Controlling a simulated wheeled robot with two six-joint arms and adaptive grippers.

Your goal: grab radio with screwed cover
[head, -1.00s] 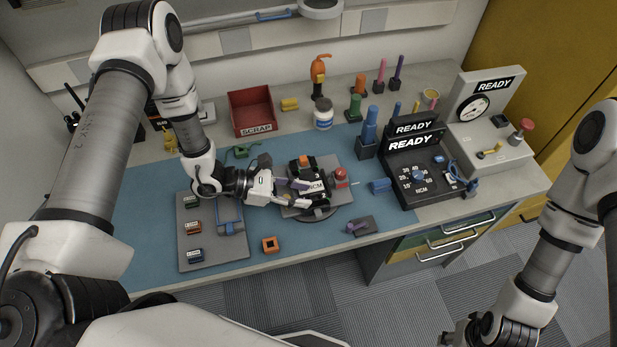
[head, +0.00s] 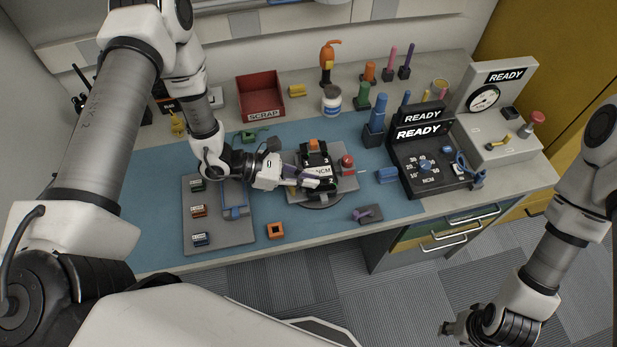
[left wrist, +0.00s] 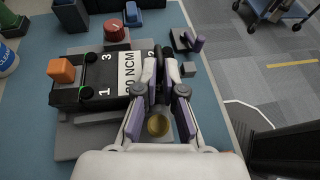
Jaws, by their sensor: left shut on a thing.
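The radio (head: 318,160) is a dark block with an orange knob on top and a white label reading NCM. It lies on a grey fixture plate (head: 347,184) on the blue mat. In the left wrist view the radio (left wrist: 110,78) shows the numbers 1, 2 and 3 on its cover and an orange block at one end. My left gripper (head: 315,182) is at the radio's near side, its fingers (left wrist: 160,95) closed at the label end.
A red scrap bin (head: 262,100) stands at the back. A grey tray (head: 215,235) with small labelled blocks lies left. A red knob (head: 347,161) sits beside the radio. A black READY unit (head: 425,170) and a gauge stand (head: 490,95) are at right. An orange square part (head: 276,231) lies in front.

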